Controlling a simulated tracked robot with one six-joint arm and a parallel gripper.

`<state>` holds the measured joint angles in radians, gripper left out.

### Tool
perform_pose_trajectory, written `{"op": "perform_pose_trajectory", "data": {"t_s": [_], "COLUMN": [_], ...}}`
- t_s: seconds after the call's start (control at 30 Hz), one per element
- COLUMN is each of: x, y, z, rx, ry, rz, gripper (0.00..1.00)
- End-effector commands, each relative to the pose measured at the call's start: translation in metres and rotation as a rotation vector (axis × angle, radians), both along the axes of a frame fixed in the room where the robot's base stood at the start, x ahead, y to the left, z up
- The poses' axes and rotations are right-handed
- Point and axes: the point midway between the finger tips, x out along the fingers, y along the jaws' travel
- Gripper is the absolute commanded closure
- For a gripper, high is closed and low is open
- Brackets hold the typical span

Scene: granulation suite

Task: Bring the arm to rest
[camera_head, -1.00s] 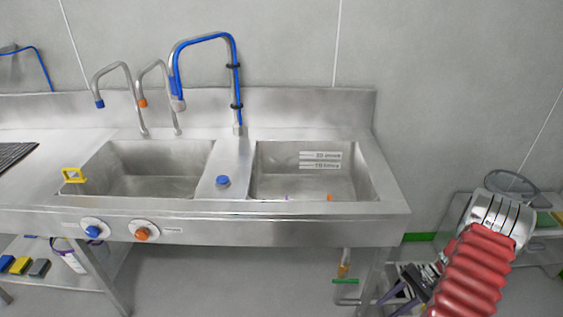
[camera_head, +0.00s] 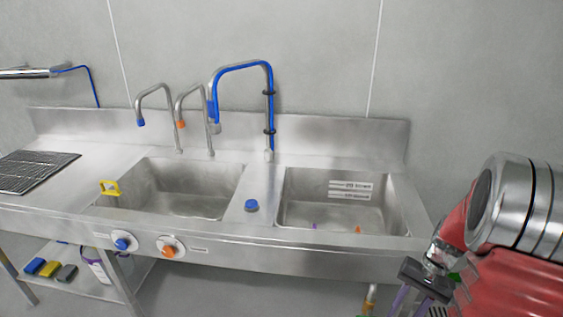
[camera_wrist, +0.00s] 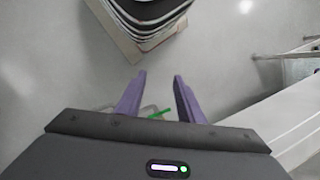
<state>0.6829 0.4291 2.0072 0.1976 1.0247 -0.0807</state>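My arm shows at the right of the head view, with its red sleeve and metal joint close to the camera. My gripper (camera_head: 408,296) hangs low beside it, in front of the sink bench's right end, partly cut off by the lower picture edge. In the wrist view its two purple fingers (camera_wrist: 158,76) stand apart with nothing between them, so it is open and empty. Grey floor lies beyond the fingertips.
A steel sink bench (camera_head: 268,258) has two basins, taps and a blue-hosed faucet (camera_head: 242,66). A wire rack (camera_head: 34,172) lies at its left. Below are sponges (camera_head: 48,269) and a bucket (camera_head: 98,270). A pale ledge (camera_wrist: 268,120) is at the wrist view's right.

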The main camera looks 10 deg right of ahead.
Motion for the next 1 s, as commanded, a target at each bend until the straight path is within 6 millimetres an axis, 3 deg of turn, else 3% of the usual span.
{"op": "perform_pose_trajectory", "data": {"t_s": [0.4,1.0], "x": [-0.008,-0.036], "y": [0.052,0.126], "z": [0.067,0.138], "rx": [-0.159,-0.333], "ry": [-0.098,-0.294], "rz": [0.137,0.353], "gripper": [0.66,0.66]}}
